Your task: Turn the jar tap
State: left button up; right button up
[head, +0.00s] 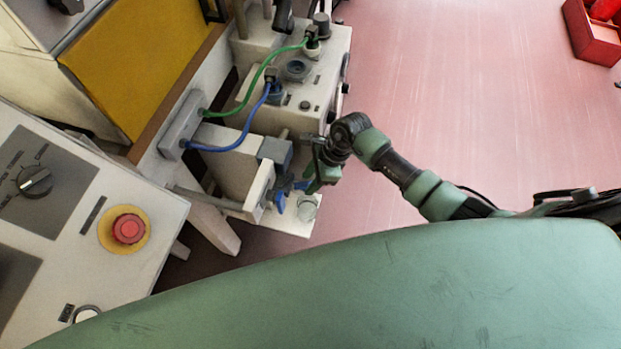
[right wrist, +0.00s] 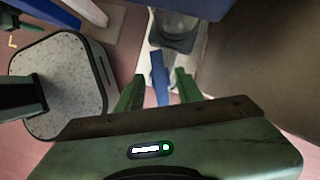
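The blue jar tap (head: 281,199) sits at the front end of the white machine, beside a small clear jar (head: 307,208). My right gripper (head: 309,184) reaches it from the right, with its green fingers close to the tap. In the right wrist view the blue tap lever (right wrist: 159,80) stands between the two green fingertips of my right gripper (right wrist: 159,76). The fingers are apart, with a gap visible beside the lever, so the gripper is open around it. The jar (right wrist: 178,23) is just beyond the lever. My left gripper is not in view.
A control panel (head: 75,225) with a red stop button (head: 128,229) and a dial stands at the left. Green (head: 250,85) and blue (head: 235,146) hoses run across the machine. A red bin (head: 592,38) is at the top right. The pink floor (head: 455,100) between is clear.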

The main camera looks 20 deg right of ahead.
grip_shut()
jog(key=shift+s+r+m+p, duration=0.1)
jog(key=shift+m+p, duration=0.3)
jog(key=shift+m, duration=0.2)
jog(key=shift+m+t, duration=0.5)
jog(key=shift+m, duration=0.3)
grip_release()
jog(key=v, duration=0.7)
jog(key=shift+r, duration=0.3)
